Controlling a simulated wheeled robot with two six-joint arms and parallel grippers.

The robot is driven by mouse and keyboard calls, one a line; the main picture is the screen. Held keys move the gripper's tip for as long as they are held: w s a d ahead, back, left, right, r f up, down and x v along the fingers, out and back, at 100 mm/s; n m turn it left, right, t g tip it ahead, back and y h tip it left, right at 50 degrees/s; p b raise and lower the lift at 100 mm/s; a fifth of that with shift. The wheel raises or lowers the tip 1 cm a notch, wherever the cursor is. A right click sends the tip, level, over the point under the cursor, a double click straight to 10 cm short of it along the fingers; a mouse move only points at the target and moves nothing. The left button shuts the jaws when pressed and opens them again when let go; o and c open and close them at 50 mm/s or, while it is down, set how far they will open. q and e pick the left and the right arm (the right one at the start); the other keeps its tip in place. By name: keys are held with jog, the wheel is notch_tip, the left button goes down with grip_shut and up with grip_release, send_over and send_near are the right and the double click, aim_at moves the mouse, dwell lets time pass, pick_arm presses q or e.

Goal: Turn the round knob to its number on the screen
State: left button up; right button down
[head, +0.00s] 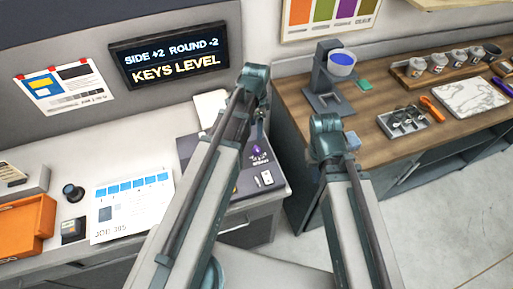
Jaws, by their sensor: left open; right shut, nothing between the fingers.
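The screen (170,55) on the back wall reads "SIDE +2 ROUND -2" over "KEYS LEVEL". The dark control unit (190,150) lies on the white bench, partly covered by my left arm. A small purple part with white marks around it, seemingly the round knob (257,150), shows on the unit; its setting is too small to read. My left gripper (261,136) is open and points down just above this part; I cannot tell whether they touch. My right gripper (352,141) is shut and empty by the wooden counter's near edge, mostly hidden behind its wrist.
A printed sheet (132,207), a dark round-topped piece (73,192) and an orange tray (25,228) lie on the left bench. The wooden counter (375,125) holds a grey stand (325,80), a tray of cups (437,68) and a marble slab (470,97). Floor is clear at lower right.

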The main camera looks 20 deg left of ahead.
aim_at(256, 148)
pick_arm(q)
notch_tip(256, 148, down, 12)
jog(key=b, duration=1.1)
jog(key=shift+f+b, duration=0.15)
jog(key=shift+b, duration=0.15)
grip_shut()
